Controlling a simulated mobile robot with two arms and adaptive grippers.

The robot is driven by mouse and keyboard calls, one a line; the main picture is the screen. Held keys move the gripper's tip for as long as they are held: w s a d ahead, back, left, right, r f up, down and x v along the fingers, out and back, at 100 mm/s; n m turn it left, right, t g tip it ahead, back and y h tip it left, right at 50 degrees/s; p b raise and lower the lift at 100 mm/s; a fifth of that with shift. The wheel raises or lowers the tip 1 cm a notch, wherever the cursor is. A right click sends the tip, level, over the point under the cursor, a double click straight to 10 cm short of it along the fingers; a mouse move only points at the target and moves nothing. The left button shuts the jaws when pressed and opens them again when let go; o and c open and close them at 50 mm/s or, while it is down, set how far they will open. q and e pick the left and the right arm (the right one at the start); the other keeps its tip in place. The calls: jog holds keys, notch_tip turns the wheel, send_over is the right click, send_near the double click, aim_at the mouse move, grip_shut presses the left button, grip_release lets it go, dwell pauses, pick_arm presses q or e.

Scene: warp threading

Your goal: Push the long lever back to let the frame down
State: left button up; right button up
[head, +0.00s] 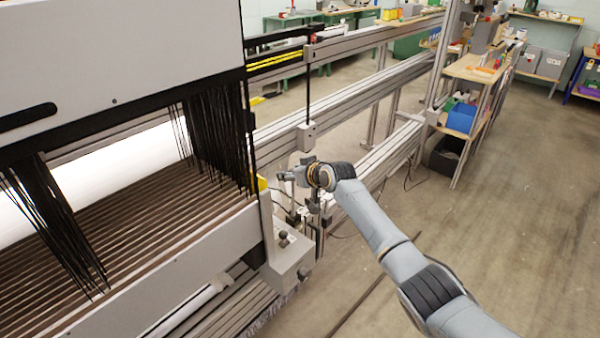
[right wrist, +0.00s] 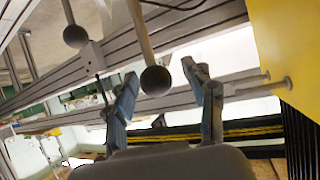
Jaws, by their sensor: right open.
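My right gripper (head: 286,177) is beside the right end of the loom's frame (head: 262,215), above a grey box (head: 290,258) with dark knobs. In the right wrist view my gripper (right wrist: 162,72) is open, one finger on each side. A rod with a black ball knob (right wrist: 155,80), which looks like the long lever, comes down from the top edge, its knob lined up between the fingers. Whether they touch it I cannot tell. A second ball-ended lever (right wrist: 75,37) is at upper left. My left gripper is not in view.
Black hanging cords (head: 215,140) and the dark slatted bed (head: 140,230) fill the left. A yellow panel (right wrist: 285,40) with two pegs is close on the right in the wrist view. Grey rails (head: 345,120) run behind my gripper. Open floor (head: 520,190) lies to the right.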

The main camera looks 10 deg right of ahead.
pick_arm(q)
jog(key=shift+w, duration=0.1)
pick_arm(e)
jog(key=v, duration=1.1)
jog(key=shift+s+r, duration=0.25)
jog(key=shift+f, duration=0.1)
